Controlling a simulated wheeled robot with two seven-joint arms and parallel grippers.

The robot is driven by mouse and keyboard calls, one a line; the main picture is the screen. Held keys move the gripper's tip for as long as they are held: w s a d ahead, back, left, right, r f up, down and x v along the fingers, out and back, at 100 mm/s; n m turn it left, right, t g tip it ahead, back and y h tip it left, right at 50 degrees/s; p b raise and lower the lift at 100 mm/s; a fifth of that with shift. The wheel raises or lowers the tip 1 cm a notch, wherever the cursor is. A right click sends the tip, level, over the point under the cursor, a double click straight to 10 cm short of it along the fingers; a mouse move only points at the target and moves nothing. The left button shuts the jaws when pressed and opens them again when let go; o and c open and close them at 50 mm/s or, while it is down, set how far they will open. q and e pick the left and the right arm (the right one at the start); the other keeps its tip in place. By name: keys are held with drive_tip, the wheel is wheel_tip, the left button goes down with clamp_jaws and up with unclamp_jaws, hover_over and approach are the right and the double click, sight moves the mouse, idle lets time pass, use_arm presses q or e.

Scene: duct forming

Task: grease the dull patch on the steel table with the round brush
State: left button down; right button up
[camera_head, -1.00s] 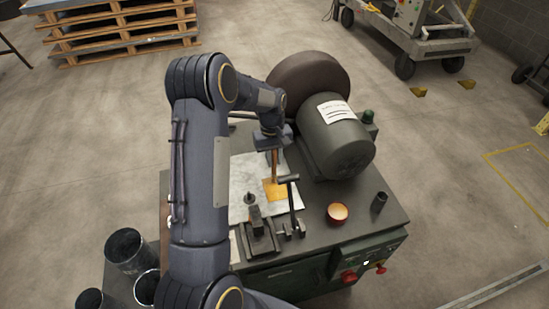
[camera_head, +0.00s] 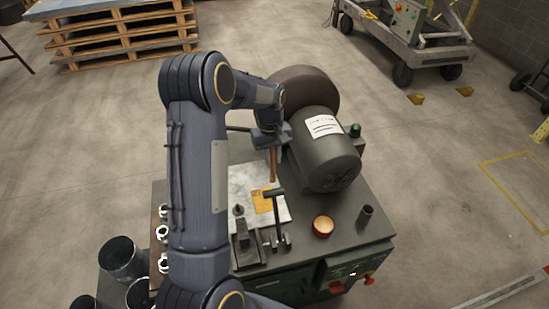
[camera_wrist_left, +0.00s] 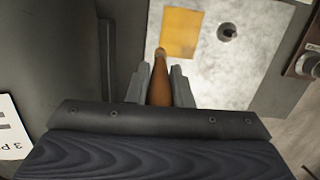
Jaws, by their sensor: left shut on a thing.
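My left gripper (camera_head: 271,146) is shut on the brown handle of the brush (camera_head: 273,164), which points down over the far side of the steel sheet. In the left wrist view the gripper fingers (camera_wrist_left: 158,84) lie either side of the brush (camera_wrist_left: 159,88). Its far end shows at the near left corner of an orange-yellow square patch (camera_wrist_left: 179,32). The patch (camera_head: 262,201) lies on the mottled pale steel sheet (camera_head: 240,178) on the dark bench top. I cannot tell whether the brush touches the sheet. Its bristles are not clearly visible. My right gripper is out of view.
A large motor (camera_head: 325,160) with a wheel stands close right of the gripper. A T-shaped tool (camera_head: 277,208) and a small vise-like block (camera_head: 243,240) stand before the sheet. An orange-filled bowl (camera_head: 323,226) and dark cup (camera_head: 366,214) stand at right. Metal cylinders (camera_head: 120,262) stand at left.

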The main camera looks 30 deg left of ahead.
use_arm(q)
wheel_tip(320, 180, up, 2)
drive_tip(key=shift+p, duration=0.45)
idle(0.4)
